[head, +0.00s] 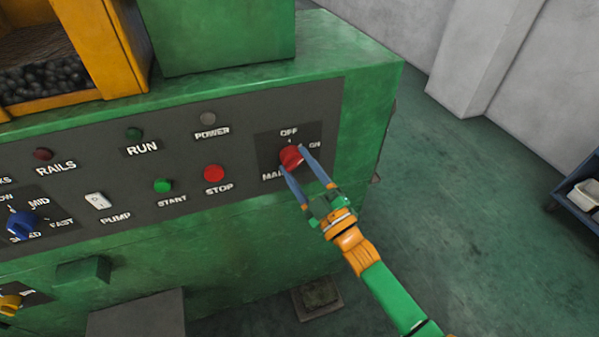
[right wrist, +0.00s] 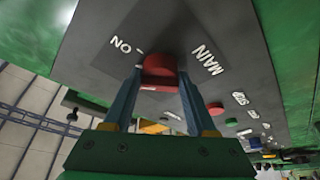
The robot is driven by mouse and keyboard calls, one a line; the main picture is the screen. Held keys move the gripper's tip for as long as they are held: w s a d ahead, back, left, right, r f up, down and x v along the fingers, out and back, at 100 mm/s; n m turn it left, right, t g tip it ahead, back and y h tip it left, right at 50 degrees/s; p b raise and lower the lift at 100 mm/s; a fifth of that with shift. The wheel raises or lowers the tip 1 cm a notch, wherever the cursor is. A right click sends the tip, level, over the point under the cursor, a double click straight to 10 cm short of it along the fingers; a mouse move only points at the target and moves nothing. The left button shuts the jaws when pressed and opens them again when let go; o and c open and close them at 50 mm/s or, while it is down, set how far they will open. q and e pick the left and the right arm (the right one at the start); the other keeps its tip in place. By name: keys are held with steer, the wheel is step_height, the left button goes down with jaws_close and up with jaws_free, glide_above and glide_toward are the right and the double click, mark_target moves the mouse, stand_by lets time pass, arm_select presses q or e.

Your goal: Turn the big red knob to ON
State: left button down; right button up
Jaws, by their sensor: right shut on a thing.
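The big red knob (head: 291,156) sits at the right end of the dark control panel, between the labels OFF above, ON at upper right and MAIN at lower left. My right gripper (head: 299,163) has one finger on each side of the knob and is shut on it. In the right wrist view the knob (right wrist: 159,70) lies between the fingertips of the gripper (right wrist: 159,82). The ON label (right wrist: 123,45) shows left of it there. The fingers partly cover the MAIN label in the head view, and which label the knob points at is hard to tell. My left gripper is not in view.
On the panel (head: 250,150) left of the knob are the red STOP button (head: 214,173), green START button (head: 163,186), white PUMP switch (head: 98,201) and blue speed knob (head: 21,224). Open green floor (head: 470,220) lies right of the machine. A cart (head: 575,190) stands at the far right.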

steer(key=m+t, duration=0.1)
steer(key=m, duration=0.1)
steer(key=m+h+b, duration=0.1)
steer(key=m, duration=0.2)
steer(key=shift+a+t+h, duration=0.15)
steer(key=shift+t+h, duration=0.15)
steer(key=shift+t, duration=0.1)
steer(key=shift+a+m+t+h+b, duration=0.1)
steer(key=shift+m+t+h+b, duration=0.4)
steer(key=shift+m, duration=1.05)
steer(key=shift+m+t+h, duration=0.3)
steer(key=shift+m+h, duration=0.5)
steer(key=shift+m, duration=1.15)
steer(key=shift+r, duration=0.1)
steer(key=o, duration=1.2)
steer(key=shift+o, duration=0.9)
steer(key=b+v, duration=0.1)
steer(key=v, duration=0.6)
